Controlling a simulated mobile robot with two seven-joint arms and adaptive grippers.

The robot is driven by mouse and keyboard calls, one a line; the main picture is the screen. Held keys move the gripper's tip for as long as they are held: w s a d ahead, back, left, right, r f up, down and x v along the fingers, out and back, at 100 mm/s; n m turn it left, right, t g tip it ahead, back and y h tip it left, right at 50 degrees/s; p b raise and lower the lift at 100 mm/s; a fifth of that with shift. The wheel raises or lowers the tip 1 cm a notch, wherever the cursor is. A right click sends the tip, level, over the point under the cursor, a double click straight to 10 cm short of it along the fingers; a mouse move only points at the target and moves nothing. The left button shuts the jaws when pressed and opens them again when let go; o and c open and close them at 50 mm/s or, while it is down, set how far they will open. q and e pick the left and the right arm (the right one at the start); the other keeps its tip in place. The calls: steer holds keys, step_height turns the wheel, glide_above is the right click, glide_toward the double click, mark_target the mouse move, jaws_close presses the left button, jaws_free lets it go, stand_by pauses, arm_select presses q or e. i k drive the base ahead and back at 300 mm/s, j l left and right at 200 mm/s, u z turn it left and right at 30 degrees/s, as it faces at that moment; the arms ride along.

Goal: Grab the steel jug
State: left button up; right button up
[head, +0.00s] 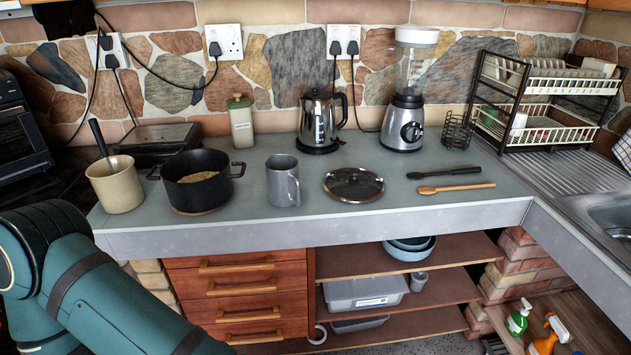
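A plain grey jug (281,183) with a handle on its right side stands upright on the counter (240,222), near the front edge. It is between a black pot (194,178) on its left and a glass lid (353,184) lying flat on its right. A shiny steel kettle (318,122) with a black handle and base stands behind it, against the wall; I cannot tell for sure which of the two the task names. My teal arm shows at the lower left, but its gripper is out of the picture. My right gripper is also out of view.
A beige crock (116,186) stands at the left. A blender (403,110), a dish rack (545,100) and a sink (606,213) are to the right. Two dark and wooden utensils (457,188) lie right of the lid. A narrow bare strip runs along the counter front.

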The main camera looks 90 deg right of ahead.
mark_target(287, 184)
steer(key=z, duration=2.6)
